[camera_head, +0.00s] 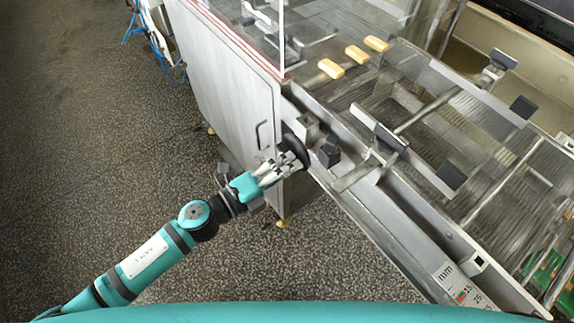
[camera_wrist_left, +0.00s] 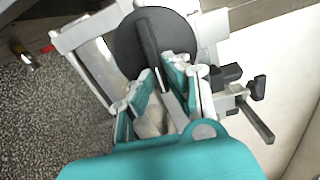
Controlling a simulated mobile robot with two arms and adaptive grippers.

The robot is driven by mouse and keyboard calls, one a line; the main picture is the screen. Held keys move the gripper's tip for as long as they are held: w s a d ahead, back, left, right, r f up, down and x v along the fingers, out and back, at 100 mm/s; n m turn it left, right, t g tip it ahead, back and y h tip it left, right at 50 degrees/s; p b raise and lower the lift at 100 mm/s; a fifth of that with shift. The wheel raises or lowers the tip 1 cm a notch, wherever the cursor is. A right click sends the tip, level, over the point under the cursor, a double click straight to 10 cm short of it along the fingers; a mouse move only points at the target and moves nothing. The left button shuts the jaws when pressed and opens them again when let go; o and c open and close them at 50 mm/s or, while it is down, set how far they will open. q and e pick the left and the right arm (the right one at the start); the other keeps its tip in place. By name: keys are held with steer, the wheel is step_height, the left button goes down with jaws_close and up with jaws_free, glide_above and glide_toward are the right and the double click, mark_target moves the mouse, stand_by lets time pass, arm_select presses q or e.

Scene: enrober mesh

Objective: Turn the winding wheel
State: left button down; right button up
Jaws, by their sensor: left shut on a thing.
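The winding wheel (camera_head: 294,146) is a dark round disc on the side of the machine, beside the corner of the cabinet. In the left wrist view the wheel (camera_wrist_left: 132,48) shows as a dark grey disc with a raised bar across its face. My left gripper (camera_head: 284,166) reaches it from the lower left and is shut on the wheel. In the left wrist view the fingers of my left gripper (camera_wrist_left: 168,80) stand on both sides of the bar; the exact contact is partly hidden. My right gripper is in neither view.
The steel cabinet (camera_head: 228,85) stands left of the wheel. A mesh conveyor (camera_head: 440,150) with rails and dark pads runs to the right. Several yellow bars (camera_head: 357,54) lie on its far part. A black block (camera_head: 329,153) sits close right of the wheel.

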arm_select(q)
steer(key=m+b, duration=0.1)
steer(key=m, duration=0.2)
steer(key=f+m+b, duration=0.1)
steer(key=m, duration=0.3)
steer(key=m+b, duration=0.1)
steer(key=m, duration=0.2)
steer(key=shift+w+a+f+m+b, duration=0.3)
steer(key=shift+w+f, duration=0.05)
stand_by(0.4)
steer(key=c, duration=1.4)
jaws_free()
steer(key=shift+o, duration=0.2)
steer(key=v, duration=1.2)
